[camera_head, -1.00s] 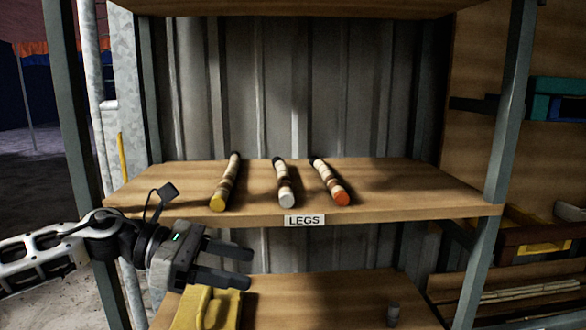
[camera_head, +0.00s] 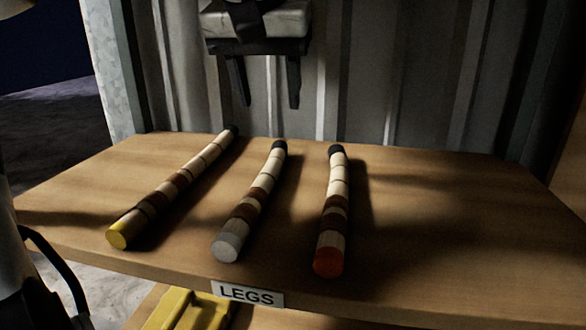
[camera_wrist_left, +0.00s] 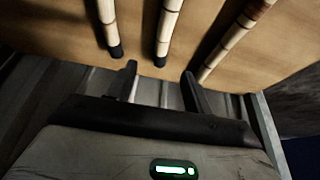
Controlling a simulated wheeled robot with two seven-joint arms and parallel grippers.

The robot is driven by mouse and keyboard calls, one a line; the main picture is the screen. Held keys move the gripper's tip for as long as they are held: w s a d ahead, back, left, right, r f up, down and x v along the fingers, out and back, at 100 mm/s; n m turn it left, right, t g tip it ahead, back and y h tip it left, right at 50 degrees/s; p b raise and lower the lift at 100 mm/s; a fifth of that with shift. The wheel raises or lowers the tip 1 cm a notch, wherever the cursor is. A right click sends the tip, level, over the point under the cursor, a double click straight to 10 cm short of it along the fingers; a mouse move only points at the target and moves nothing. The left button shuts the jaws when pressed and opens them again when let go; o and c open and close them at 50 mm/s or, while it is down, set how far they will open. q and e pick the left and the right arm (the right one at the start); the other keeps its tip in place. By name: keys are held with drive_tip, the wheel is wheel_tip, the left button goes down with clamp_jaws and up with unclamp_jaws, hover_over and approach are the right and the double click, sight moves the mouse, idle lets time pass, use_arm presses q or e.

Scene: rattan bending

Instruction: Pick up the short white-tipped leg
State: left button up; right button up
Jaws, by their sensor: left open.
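The white-tipped leg (camera_head: 249,205) lies on the wooden shelf in the head view, between the other two legs. Its pale tip faces the front edge and its black end points to the back. My left gripper (camera_head: 267,103) hangs above the rear of the shelf, fingers down and apart, near that black end and not touching it. In the left wrist view the open fingers (camera_wrist_left: 160,78) point at the black end of the middle leg (camera_wrist_left: 168,28), which lies between them in the picture. The wrist view shows no coloured tips. My right gripper is not in view.
A yellow-tipped leg (camera_head: 174,188) lies to the left and a red-orange-tipped leg (camera_head: 332,215) to the right. A LEGS label (camera_head: 248,293) is on the front edge of the shelf (camera_head: 440,235). A corrugated metal wall (camera_head: 400,70) stands behind. A yellow object (camera_head: 182,310) sits below.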

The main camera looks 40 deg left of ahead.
use_arm(q)
hover_over(273, 158)
drive_tip(key=s, duration=0.2)
drive_tip(key=f, duration=0.5)
drive_tip(key=shift+w+d, duration=0.15)
drive_tip(key=shift+d, duration=0.25)
drive_tip(key=x, duration=0.5)
drive_tip(key=shift+d+f, duration=0.1)
drive_tip(key=shift+f, duration=0.4)
drive_tip(key=c, duration=1.1)
